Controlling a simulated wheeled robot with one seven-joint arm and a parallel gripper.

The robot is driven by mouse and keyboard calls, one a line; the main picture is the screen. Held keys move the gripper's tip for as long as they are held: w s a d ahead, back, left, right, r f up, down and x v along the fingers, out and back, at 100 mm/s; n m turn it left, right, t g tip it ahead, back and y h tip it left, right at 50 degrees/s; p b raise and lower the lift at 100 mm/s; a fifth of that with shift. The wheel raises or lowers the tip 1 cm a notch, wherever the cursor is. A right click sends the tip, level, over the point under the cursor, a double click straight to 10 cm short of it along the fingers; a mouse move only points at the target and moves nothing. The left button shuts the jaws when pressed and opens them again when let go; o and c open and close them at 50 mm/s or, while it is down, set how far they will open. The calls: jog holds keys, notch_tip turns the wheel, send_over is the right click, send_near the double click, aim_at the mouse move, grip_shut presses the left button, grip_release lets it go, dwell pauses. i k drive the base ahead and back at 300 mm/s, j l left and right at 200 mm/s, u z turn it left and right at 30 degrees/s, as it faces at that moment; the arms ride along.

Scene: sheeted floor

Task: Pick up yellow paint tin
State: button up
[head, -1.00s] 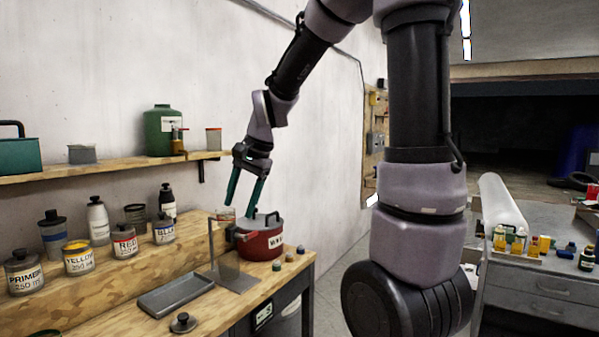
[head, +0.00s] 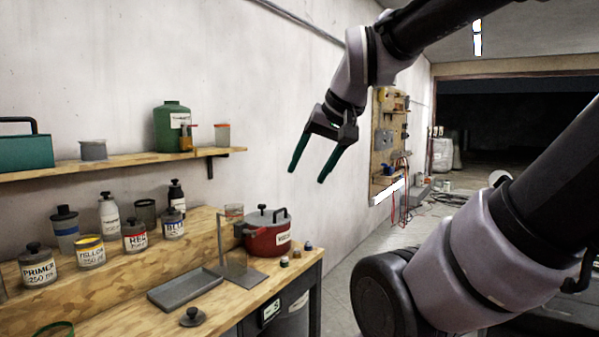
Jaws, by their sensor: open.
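The yellow paint tin (head: 91,254) stands upright on the raised wooden step of the workbench at the left. It has a white label reading YELLOW 250 ml and a yellow top. It stands between the PRIMER tin (head: 38,266) and the RED tin (head: 135,236). My gripper (head: 308,176) is open and empty, with two green fingers pointing down. It hangs in the air well to the right of the yellow tin and higher, above and right of the red pot.
The BLUE tin (head: 173,224) and several bottles stand around the tins. A red lidded pot (head: 267,241), a clear upright panel (head: 235,248) and a grey tray (head: 186,289) are on the bench. A wall shelf (head: 120,164) with a green canister (head: 172,128) runs above.

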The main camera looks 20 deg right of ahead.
aim_at(89, 249)
jog(key=u, duration=1.3)
